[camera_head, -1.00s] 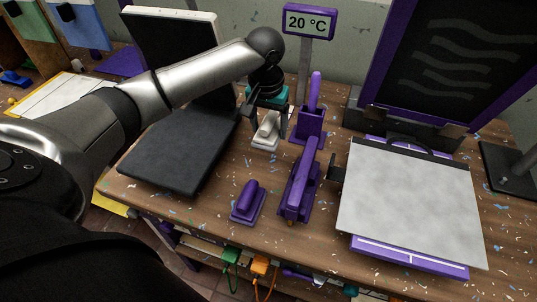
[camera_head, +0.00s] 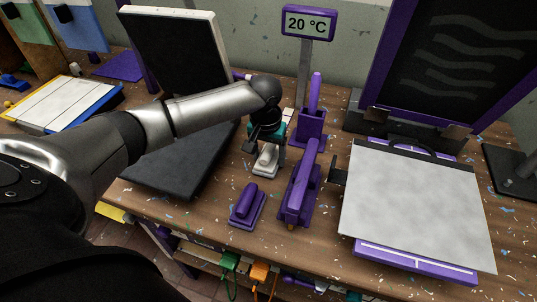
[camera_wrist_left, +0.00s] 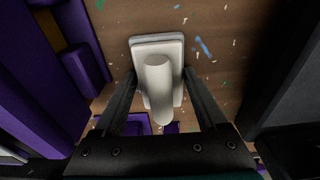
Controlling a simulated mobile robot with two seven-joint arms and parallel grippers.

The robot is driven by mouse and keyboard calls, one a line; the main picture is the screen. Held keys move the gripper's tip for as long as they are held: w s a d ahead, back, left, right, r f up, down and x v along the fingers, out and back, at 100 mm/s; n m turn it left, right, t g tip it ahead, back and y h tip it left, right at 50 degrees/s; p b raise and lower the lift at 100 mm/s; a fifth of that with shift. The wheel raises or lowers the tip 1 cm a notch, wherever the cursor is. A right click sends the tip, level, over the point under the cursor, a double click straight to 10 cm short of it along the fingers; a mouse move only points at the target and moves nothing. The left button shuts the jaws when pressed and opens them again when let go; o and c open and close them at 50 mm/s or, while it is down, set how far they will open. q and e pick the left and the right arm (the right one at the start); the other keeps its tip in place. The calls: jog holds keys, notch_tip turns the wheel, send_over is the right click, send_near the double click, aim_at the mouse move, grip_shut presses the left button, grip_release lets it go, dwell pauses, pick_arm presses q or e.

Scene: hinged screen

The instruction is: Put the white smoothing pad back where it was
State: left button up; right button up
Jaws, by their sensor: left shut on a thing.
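The white smoothing pad (camera_head: 266,162) has a flat base and an upright rounded handle. It is just behind the small purple pad, right of the black slab. My left gripper (camera_head: 268,145) is shut on the pad from above, and its arm hides part of it. In the left wrist view the pad (camera_wrist_left: 158,92) stands between the two fingers (camera_wrist_left: 157,88), with wood bench top around it. I cannot tell whether its base touches the bench. My right gripper is not in view.
A small purple pad (camera_head: 246,206), a long purple tool in its holder (camera_head: 299,190) and a purple stand (camera_head: 312,125) are close by. The black hinged slab (camera_head: 165,160) lies left. A grey sheet (camera_head: 415,205) on a purple-edged board fills the right.

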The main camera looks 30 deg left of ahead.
aim_at(267, 152)
pick_arm(q)
jog(key=shift+f, duration=0.15)
jog(key=o, duration=1.2)
jog(key=shift+o, duration=0.2)
jog(key=r+p, duration=0.1)
jog(key=r, duration=0.3)
jog(key=s+r+p, duration=0.1)
jog(key=r, duration=0.7)
jog(key=shift+s+d+r+p, duration=0.15)
jog(key=shift+s+d+p, duration=0.05)
jog(key=shift+p, duration=0.2)
